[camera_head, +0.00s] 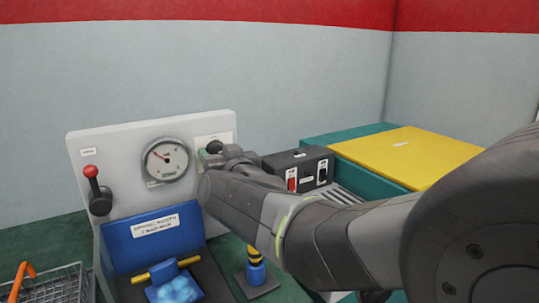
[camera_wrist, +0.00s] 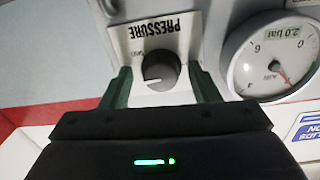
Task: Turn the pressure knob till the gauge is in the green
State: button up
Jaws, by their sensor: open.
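The pressure knob (camera_wrist: 158,72) is dark and round, with a white pointer line, on a white plate marked PRESSURE (camera_wrist: 128,42). My gripper (camera_wrist: 160,68) is open, its green fingers on either side of the knob with gaps showing between. In the head view my gripper (camera_head: 213,153) is at the panel's right side, hiding most of the knob plate. The round white gauge (camera_head: 166,161) is left of it, its red needle pointing up and left. The gauge (camera_wrist: 272,58) appears upside down in the wrist view.
The grey panel (camera_head: 117,128) carries a red-knobbed lever (camera_head: 92,180) at left. A blue station (camera_head: 145,245) stands below. A black box (camera_head: 300,168) with switches and a yellow-topped bin (camera_head: 405,155) are at right. A wire basket (camera_head: 55,285) is front left.

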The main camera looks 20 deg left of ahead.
jog(key=p+v, duration=0.4)
jog(key=v, duration=1)
jog(key=shift+o, duration=0.2)
jog(key=shift+w+p, duration=0.1)
jog(key=shift+p, duration=0.2)
